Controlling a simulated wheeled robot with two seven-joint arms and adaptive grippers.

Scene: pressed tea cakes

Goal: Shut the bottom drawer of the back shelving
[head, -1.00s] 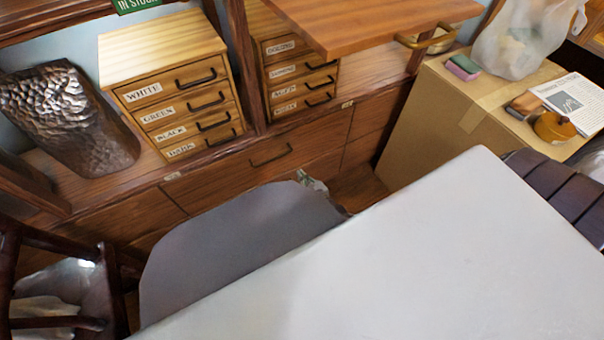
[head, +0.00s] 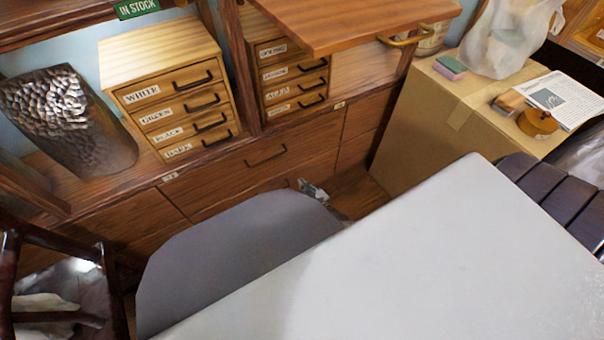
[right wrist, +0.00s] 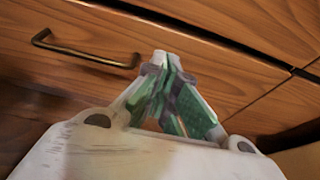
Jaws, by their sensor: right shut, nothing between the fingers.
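The back shelving has a base of wide brown drawers. A front with a dark handle (head: 266,156) sits above a lower front (head: 240,195), which I take for the bottom drawer. It is partly covered by my own grey and white parts, and I cannot tell how far it stands out. My right gripper (head: 312,190) is small and partly hidden low before these fronts. In the right wrist view, my right gripper (right wrist: 165,85) is shut and empty, its green-padded fingers close before a wooden front (right wrist: 215,75), right of a brass handle (right wrist: 85,50). Contact is unclear. My left gripper is not in view.
Labelled small-drawer chests (head: 165,85) and a hammered dark vessel (head: 65,120) stand on the shelving. A wooden panel with a brass handle (head: 415,34) juts out above. A cardboard box (head: 425,130) stands right; a dark wooden stool (head: 60,250) is at lower left.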

